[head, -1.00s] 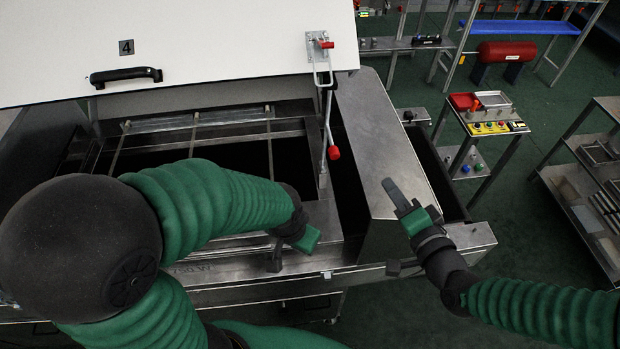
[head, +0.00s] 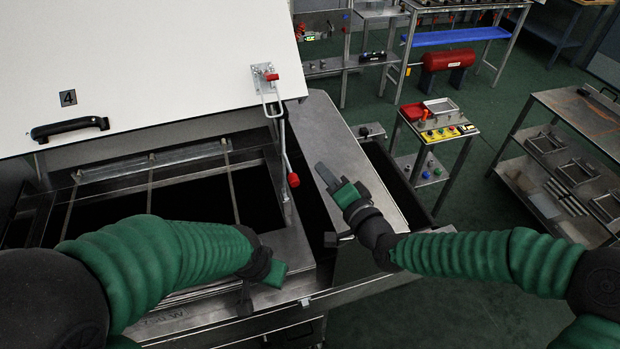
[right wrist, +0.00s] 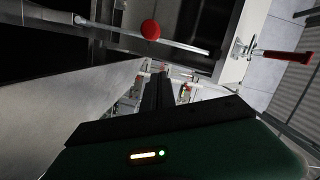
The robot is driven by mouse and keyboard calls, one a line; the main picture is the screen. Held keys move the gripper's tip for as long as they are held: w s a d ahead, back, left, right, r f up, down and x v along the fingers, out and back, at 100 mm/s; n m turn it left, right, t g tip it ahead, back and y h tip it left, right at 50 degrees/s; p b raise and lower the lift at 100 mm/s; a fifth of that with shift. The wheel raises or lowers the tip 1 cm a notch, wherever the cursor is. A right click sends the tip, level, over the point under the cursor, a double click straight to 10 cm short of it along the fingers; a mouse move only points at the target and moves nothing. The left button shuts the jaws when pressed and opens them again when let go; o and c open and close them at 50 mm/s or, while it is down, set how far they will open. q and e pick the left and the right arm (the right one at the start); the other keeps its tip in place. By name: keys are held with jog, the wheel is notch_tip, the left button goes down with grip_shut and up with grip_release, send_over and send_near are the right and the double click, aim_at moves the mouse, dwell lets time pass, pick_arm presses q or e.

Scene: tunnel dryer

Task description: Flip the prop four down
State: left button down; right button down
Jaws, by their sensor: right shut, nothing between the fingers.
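The white lid (head: 150,60) marked 4 stands raised over the dryer's dark opening. The prop (head: 285,145) is a thin metal rod with a red end knob (head: 293,180), running from the lid's right edge down to the frame. The red knob also shows in the right wrist view (right wrist: 151,30). A red-handled latch (head: 270,77) sits on the lid's corner. My right gripper (head: 325,176) is shut and empty, right of the red knob and apart from it, over the metal side cover. My left gripper (head: 262,296) is low at the dryer's front edge; its fingers are unclear.
A black handle (head: 70,129) is on the lid. The sloped metal side cover (head: 335,130) lies under my right gripper. A small stand with a yellow button panel (head: 447,133) and a shelf rack (head: 560,165) stand at the right, with green floor between.

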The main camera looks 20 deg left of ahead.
jog(key=a, duration=0.1)
jog(key=s+a+f, duration=0.1)
jog(key=s+a, duration=0.1)
jog(key=shift+s+a+f+p, duration=0.2)
jog(key=shift+f+p, duration=0.1)
jog(key=shift+p, duration=0.05)
jog(key=shift+w+d, duration=0.1)
